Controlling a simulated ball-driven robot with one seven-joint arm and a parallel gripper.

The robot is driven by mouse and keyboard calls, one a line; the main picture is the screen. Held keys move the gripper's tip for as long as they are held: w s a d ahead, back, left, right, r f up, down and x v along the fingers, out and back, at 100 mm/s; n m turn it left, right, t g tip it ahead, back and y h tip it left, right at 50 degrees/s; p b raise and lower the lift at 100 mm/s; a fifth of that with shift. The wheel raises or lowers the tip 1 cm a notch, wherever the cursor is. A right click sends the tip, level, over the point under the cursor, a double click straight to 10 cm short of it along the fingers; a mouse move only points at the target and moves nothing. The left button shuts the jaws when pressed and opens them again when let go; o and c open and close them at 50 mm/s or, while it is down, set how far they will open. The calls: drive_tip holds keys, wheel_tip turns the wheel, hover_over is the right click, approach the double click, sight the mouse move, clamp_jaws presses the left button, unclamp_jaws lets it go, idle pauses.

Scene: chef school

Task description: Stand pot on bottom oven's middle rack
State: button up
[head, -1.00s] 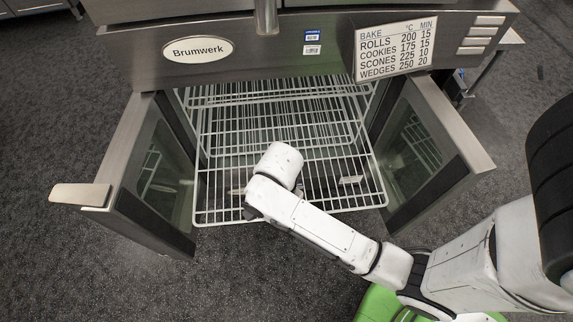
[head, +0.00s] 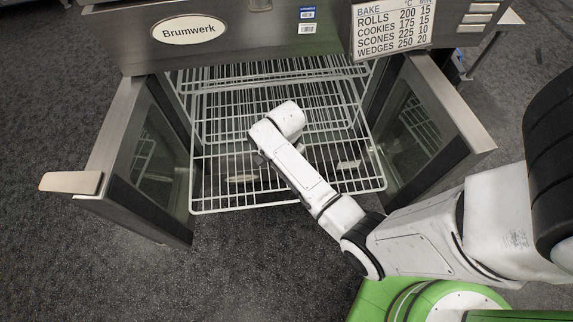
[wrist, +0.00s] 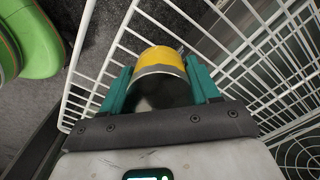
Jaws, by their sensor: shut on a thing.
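My gripper (wrist: 159,72) has teal fingers closed on the two sides of the pot (wrist: 160,58), which shows a yellow band and a grey, shadowed near part in the wrist view. White rack wires lie behind the pot and fingers there. In the head view, my wrist covers the gripper and pot over the front half of a white wire rack (head: 225,205). I cannot tell whether the pot touches the wires. The oven (head: 285,40) stands open, with the rack reaching out between its doors. Which rack level this is cannot be made out.
The left oven door (head: 125,140), with a handle at its outer end, and the right door (head: 440,110) both stand open beside the rack. More wires show deeper inside. A fan grille (wrist: 300,155) shows in the wrist view. The dark floor in front is clear at left.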

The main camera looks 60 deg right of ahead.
drive_tip(key=shift+w+d+f, duration=0.1)
drive_tip(key=shift+d+f, duration=0.15)
drive_tip(key=shift+f, duration=0.05)
drive_tip(key=shift+f+b, duration=0.4)
drive_tip(key=shift+f, duration=1.1)
drive_tip(key=shift+f, duration=0.1)
drive_tip(key=o, duration=1.1)
drive_tip(key=shift+o, duration=0.2)
